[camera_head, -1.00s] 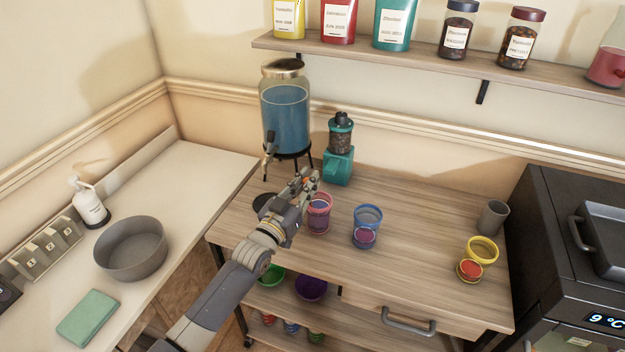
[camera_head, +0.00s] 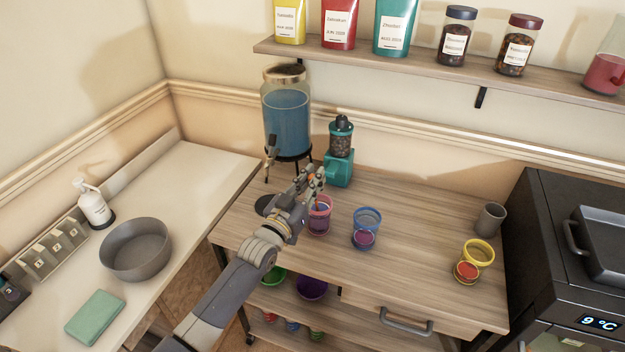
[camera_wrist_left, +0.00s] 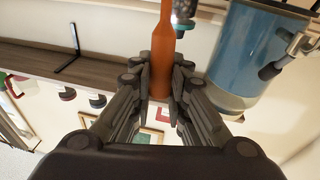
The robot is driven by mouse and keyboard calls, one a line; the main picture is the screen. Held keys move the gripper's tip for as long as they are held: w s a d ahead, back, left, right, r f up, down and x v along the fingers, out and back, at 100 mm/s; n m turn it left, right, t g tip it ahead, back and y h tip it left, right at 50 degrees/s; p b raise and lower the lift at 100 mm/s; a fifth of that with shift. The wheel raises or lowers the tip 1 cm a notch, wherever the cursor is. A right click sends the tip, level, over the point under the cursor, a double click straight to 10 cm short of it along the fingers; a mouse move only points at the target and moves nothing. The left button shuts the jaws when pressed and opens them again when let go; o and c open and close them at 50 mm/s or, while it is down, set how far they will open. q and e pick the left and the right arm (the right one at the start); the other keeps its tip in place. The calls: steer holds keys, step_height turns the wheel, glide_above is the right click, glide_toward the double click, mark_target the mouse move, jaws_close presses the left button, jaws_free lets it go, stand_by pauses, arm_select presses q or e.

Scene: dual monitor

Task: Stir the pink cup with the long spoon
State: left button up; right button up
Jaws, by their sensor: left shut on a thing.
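The pink cup (camera_head: 319,225) stands on the wooden table, with purplish content low in it. My left gripper (camera_head: 314,181) is over the cup's rim and hides part of it. In the left wrist view, my left gripper (camera_wrist_left: 161,92) is shut on an orange-brown handle (camera_wrist_left: 162,50), which looks like that of the long spoon. In the head view, a thin brown piece of the spoon (camera_head: 317,206) shows below the fingers, at the cup's mouth. How deep its end reaches is hidden. My right gripper is not in view.
A blue cup (camera_head: 367,217) stands to the right of the pink cup, and a yellow cup (camera_head: 480,250) further right. The blue drink dispenser (camera_head: 287,120) and a teal grinder (camera_head: 339,165) stand behind. The table (camera_head: 420,220) is clear between the blue and yellow cups.

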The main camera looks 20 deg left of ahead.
arm_select(q)
steer(key=shift+r+p, duration=3.25)
steer(key=shift+r, duration=0.7)
step_height(320, 180, up, 5)
steer(key=p, duration=0.4)
